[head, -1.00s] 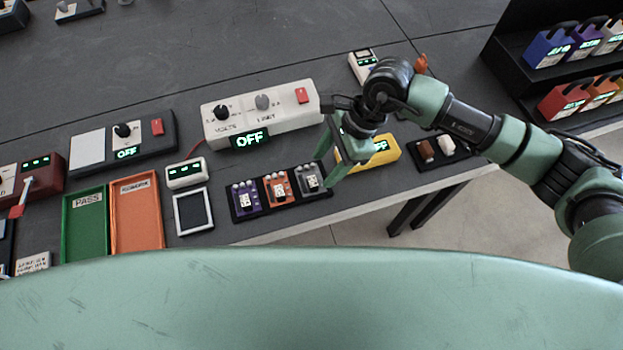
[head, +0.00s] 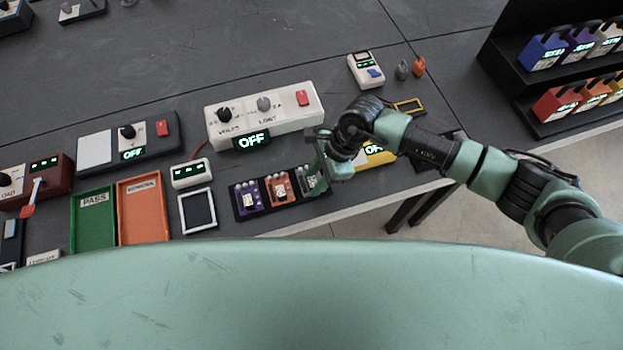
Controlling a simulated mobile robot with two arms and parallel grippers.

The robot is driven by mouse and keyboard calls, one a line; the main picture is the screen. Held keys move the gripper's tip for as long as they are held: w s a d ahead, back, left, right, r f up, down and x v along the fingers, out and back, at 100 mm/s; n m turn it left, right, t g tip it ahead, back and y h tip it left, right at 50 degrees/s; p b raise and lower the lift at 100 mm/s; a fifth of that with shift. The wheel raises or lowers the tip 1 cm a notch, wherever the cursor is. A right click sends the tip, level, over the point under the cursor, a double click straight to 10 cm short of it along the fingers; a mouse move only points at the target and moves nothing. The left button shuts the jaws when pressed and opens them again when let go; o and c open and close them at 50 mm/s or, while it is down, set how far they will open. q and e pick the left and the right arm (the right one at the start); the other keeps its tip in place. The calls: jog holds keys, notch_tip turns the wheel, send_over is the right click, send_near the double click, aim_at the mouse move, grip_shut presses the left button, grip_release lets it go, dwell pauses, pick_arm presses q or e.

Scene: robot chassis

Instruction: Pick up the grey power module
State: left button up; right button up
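The grey power module (head: 308,180) sits in the right slot of a black tray (head: 239,215), beside an orange module (head: 278,188) and a purple module (head: 249,195). My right gripper (head: 322,176) is low at the right end of the tray, right at the grey module, and covers part of it. The fingers are partly hidden by the wrist, so I cannot tell whether they are open or touch the module. My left gripper is not in view.
A white supply box (head: 290,118) reading OFF stands behind the tray. A yellow device (head: 375,158) is partly behind my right wrist. A white-framed pad (head: 197,211), an orange bin (head: 143,210) and a green bin (head: 93,220) lie to the left. The table's front edge is close.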

aim_at(315, 181)
grip_shut()
jog(key=shift+r, duration=0.1)
notch_tip(315, 181, up, 20)
jog(key=b, duration=0.4)
jog(key=shift+b, duration=0.3)
